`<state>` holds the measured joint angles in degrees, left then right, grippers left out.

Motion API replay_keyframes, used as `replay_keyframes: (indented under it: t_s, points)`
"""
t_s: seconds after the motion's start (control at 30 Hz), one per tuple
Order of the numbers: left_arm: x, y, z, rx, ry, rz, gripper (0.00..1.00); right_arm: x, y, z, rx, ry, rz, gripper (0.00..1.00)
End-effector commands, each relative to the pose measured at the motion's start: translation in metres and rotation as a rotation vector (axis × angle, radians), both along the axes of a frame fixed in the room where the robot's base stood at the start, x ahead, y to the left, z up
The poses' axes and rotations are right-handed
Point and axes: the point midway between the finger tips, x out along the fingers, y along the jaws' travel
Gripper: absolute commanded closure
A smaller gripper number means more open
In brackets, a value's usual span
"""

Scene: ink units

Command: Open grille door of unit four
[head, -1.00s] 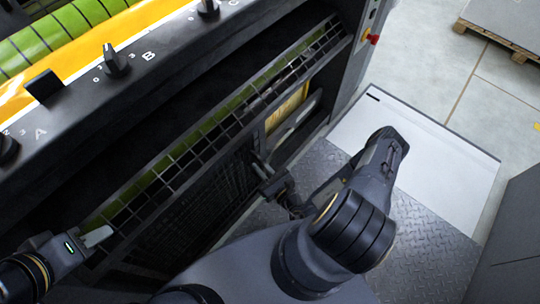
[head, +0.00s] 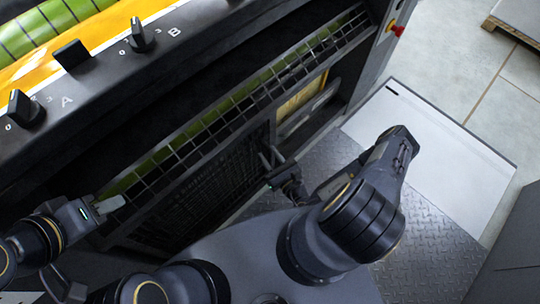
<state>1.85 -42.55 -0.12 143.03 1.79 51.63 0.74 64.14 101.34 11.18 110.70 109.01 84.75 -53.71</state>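The grille door (head: 230,125) is a long dark mesh panel with a grid along its top edge, running diagonally across the middle of the head view. My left gripper (head: 112,204) is at the grille's left end, by its upper edge; whether it touches the grille or is shut cannot be made out. My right gripper (head: 270,160) is by the grille's lower right part, near the yellow opening. Its fingers show as two thin prongs with a gap between them. My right arm hides part of the floor and the lower edge of the door.
The unit's console (head: 110,70) with black knobs marked A and B lies above the grille. A red button (head: 396,30) is on the unit's right end. A diamond-plate step (head: 425,235) and a white panel (head: 440,140) are at right. A pallet (head: 515,32) stands at the far right.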

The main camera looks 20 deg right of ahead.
Motion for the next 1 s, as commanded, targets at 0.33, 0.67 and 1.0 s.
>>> replay_keyframes:
  t_s: [0.33, 0.67, 1.0]
  points:
    - [0.0, 0.0, 0.007, 0.0, 0.0, 0.0, 0.64, -0.039, -0.008, 0.0, -0.001, 0.003, -0.002, 0.67]
    - [0.0, 0.0, 0.011, 0.0, 0.0, 0.0, 0.64, -0.076, -0.015, 0.0, 0.0, 0.001, -0.001, 0.67]
    - [0.0, 0.0, 0.011, 0.0, 0.0, 0.0, 0.64, -0.077, -0.015, 0.0, 0.0, 0.0, 0.0, 0.67]
